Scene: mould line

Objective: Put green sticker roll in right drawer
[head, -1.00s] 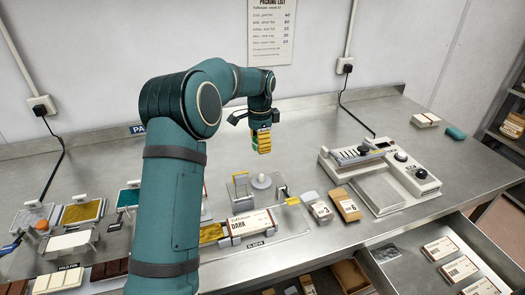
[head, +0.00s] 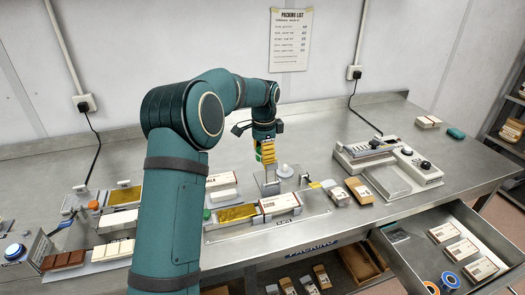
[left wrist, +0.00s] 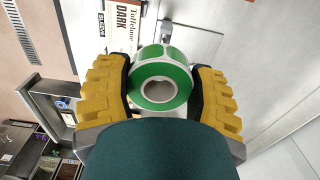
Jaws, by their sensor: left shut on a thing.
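The green sticker roll (left wrist: 181,76) is a green ring with a pale core. In the left wrist view it sits between the yellow fingers of my left gripper (left wrist: 160,92), which is shut on it. In the head view my left gripper (head: 266,158) hangs over the bench beside a metal stand, and only a green sliver of the roll (head: 257,156) shows. The right drawer (head: 412,262) is pulled open below the bench at the lower right, well away from the gripper. It holds several white labelled boxes (head: 462,251), a blue roll (head: 450,279) and an orange-rimmed roll (head: 431,288). My right gripper is out of view.
A sealing machine (head: 395,170) stands on the bench to the right of the gripper. Another open drawer, with brown packets (head: 322,276), is left of the right drawer. Chocolate trays and labelled boxes fill the bench's left.

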